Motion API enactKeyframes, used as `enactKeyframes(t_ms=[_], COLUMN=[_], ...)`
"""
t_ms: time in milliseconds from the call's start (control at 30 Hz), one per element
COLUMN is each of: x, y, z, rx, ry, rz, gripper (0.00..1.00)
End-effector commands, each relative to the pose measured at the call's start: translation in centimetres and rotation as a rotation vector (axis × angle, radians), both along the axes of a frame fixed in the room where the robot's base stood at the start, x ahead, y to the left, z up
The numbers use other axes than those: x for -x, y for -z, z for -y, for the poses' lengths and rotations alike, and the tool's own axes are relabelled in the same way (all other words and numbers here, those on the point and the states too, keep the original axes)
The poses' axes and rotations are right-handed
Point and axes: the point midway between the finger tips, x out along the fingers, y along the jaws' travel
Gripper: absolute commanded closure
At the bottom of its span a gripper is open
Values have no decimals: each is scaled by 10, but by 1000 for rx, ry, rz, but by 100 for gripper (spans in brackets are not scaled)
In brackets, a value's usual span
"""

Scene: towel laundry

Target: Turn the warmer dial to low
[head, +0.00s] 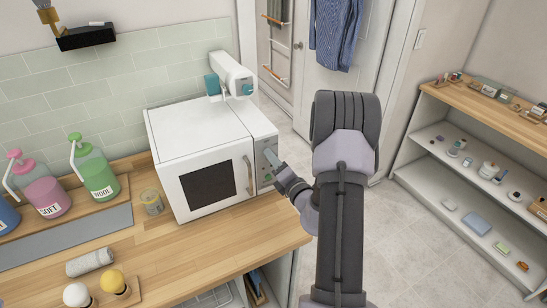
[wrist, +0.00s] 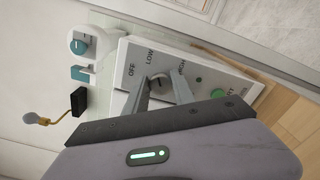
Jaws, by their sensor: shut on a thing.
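The warmer (head: 189,133) is a white box with a dark window, standing on the wooden counter. Its control panel (wrist: 212,76) fills the middle of the wrist view, with the words OFF, LOW and HIGH around a small grey dial (wrist: 157,80). My gripper (head: 270,158) reaches the panel from the right in the head view. In the wrist view my gripper (wrist: 161,86) has one finger on each side of the dial and is shut on it. The fingers partly cover the dial, and I cannot clearly tell which word its mark points to. A green button (wrist: 218,93) sits beside it.
A white and teal device (head: 231,74) stands behind the warmer. A glass jar (head: 152,201), pink bottle (head: 46,193) and green bottle (head: 99,178) stand to its left. A rolled towel (head: 90,262) lies on the front counter. Shelves (head: 470,150) stand at the right, past open floor.

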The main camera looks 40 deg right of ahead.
Motion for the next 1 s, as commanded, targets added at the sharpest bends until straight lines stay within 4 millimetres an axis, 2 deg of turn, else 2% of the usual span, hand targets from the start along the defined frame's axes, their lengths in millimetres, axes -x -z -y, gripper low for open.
enactKeyframes(t_ms=[367,400,500,833,933,1000], x=[0,0,0,3,16,33], y=[1,1,1,0,1,1], z=[0,0,0,0,-3,-7], rx=[-3,-3,-3,-2,-3,-5], ry=[0,0,0,1,2,3], rz=[-1,-1,-1,0,-1,-2], gripper=[100,65,50,50,50,50])
